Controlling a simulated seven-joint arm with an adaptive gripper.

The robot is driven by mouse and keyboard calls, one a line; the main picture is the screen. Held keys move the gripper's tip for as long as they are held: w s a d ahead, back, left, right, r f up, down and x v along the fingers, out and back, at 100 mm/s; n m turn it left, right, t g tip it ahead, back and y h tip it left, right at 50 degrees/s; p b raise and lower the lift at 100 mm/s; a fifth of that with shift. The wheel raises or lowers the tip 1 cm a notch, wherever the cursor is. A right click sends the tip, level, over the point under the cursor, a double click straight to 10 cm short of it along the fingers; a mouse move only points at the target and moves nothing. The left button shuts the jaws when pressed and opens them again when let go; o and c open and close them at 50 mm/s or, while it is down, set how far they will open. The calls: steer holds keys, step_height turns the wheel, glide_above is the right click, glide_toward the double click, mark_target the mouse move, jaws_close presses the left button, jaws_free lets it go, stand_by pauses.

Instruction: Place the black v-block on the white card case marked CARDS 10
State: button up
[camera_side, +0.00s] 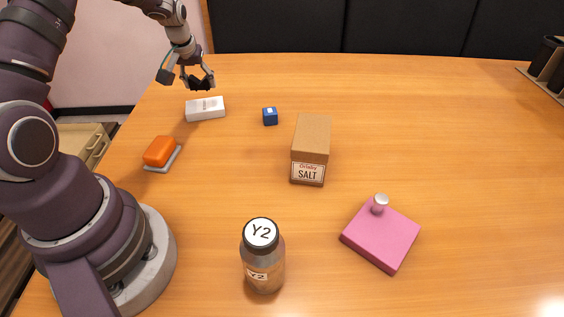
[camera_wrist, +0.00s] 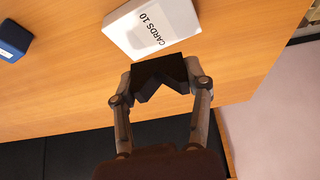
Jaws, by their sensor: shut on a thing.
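The black v-block (camera_wrist: 160,74) is between the fingers of my gripper (camera_wrist: 159,88), which is shut on it. In the side view my gripper (camera_side: 198,80) holds the block (camera_side: 200,84) in the air, just behind and above the white card case (camera_side: 206,108). The card case lies flat on the table near its far left edge. In the wrist view the case (camera_wrist: 130,30) shows its CARDS 10 label, and the block appears just beside its edge. I cannot tell the exact height of the block over the case.
A small blue box (camera_side: 270,116) stands right of the case. An orange block on a grey base (camera_side: 160,151), a salt box (camera_side: 311,150), a brown Y2 jar (camera_side: 263,258) and a pink slab with a knob (camera_side: 381,236) stand nearer. The table's right side (camera_side: 460,150) is mostly clear.

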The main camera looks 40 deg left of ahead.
mark_target(200, 89)
steer(key=shift+f, duration=1.6)
steer(key=shift+f, duration=0.15)
steer(key=o, duration=1.1)
steer(key=shift+o, duration=0.2)
steer(key=s+d+r+m, duration=0.1)
steer(key=s+d+r, duration=0.1)
steer(key=d+r, duration=0.45)
steer(key=s+d+r+m, duration=0.1)
steer(key=s+d+r, duration=0.15)
steer(key=r, duration=0.65)
steer(key=s+d+r+m+t+h, duration=0.2)
steer(key=s+d+m+h, duration=0.1)
steer(key=s+d+m, duration=0.4)
steer(key=s+d, duration=0.3)
steer(key=d, duration=0.4)
steer(key=shift+s+r, duration=0.25)
steer(key=shift+s, duration=0.1)
